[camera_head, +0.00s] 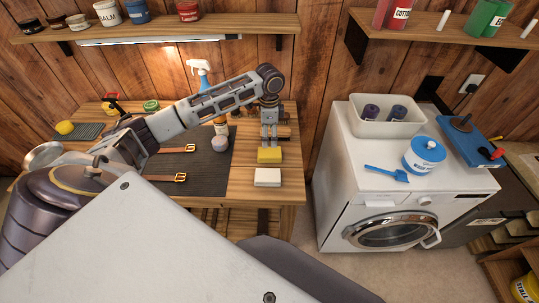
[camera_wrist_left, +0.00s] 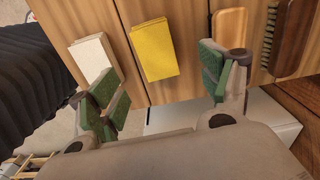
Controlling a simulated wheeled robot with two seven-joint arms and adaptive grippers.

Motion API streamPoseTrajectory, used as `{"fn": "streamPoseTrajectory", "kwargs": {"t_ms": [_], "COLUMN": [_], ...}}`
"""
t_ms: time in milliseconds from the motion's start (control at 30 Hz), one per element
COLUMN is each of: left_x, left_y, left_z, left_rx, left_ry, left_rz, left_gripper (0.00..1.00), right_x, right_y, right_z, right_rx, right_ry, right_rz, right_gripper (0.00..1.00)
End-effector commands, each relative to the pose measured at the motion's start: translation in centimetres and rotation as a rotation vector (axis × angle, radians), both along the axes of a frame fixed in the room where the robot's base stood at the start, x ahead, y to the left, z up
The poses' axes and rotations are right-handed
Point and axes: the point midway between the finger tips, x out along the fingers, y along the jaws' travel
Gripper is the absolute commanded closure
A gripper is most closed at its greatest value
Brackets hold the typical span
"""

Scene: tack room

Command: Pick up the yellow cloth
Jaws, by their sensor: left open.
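The yellow cloth (camera_head: 269,155) lies folded on the wooden table, near its right end, just behind a folded white cloth (camera_head: 267,177). My left gripper (camera_head: 269,143) points down above the yellow cloth. In the left wrist view the yellow cloth (camera_wrist_left: 154,50) shows between the spread green-padded fingers of my left gripper (camera_wrist_left: 163,88), and nothing is held. The white cloth (camera_wrist_left: 94,60) is beside it, partly behind one finger. My right gripper is not in view.
A dark mat (camera_head: 208,170) with leather straps (camera_head: 167,178) lies left of the cloths. A wooden-backed brush (camera_wrist_left: 270,40) lies near the yellow cloth. A spray bottle (camera_head: 199,72) stands behind my arm. A white washing machine (camera_head: 335,150) stands right, across a gap.

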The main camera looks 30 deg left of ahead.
Motion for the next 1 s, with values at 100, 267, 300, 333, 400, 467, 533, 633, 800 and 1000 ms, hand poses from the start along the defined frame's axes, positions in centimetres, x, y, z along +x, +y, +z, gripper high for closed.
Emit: {"fn": "streamPoseTrajectory", "kwargs": {"t_ms": [100, 267, 300, 333, 400, 467, 533, 633, 800, 1000], "left_x": [-0.1, 0.0, 0.0, 0.0, 0.0, 0.0, 0.0, 0.0, 0.0, -0.2], "left_y": [0.0, -0.1, -0.1, -0.1, -0.1, -0.1, -0.1, 0.0, 0.0, -0.1], "left_z": [-1.6, -3.6, -3.9, -4.1, -4.5, -4.7, -4.7, -4.7, -4.8, -5.8], "left_rx": [0.001, -0.001, -0.001, -0.001, 0.000, -0.001, 0.000, 0.000, 0.001, 0.000], "left_ry": [0.002, 0.001, 0.001, 0.001, 0.000, -0.001, -0.001, -0.001, -0.001, 0.001], "left_rz": [0.000, 0.000, 0.000, 0.000, 0.000, -0.001, -0.001, -0.001, 0.000, 0.000], "left_gripper": [0.21, 0.21, 0.21, 0.21, 0.21, 0.21, 0.21, 0.21, 0.21, 0.21], "right_x": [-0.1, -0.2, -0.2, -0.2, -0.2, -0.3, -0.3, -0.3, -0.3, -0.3], "right_y": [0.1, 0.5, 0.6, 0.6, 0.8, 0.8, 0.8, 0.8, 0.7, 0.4], "right_z": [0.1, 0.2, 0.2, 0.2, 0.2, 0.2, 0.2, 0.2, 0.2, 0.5], "right_rx": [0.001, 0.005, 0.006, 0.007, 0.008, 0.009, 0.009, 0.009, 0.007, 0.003], "right_ry": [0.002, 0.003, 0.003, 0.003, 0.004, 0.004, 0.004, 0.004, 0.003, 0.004], "right_rz": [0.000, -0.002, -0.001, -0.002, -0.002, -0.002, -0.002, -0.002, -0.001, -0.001], "right_gripper": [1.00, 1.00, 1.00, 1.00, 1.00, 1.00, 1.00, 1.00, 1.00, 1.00]}}
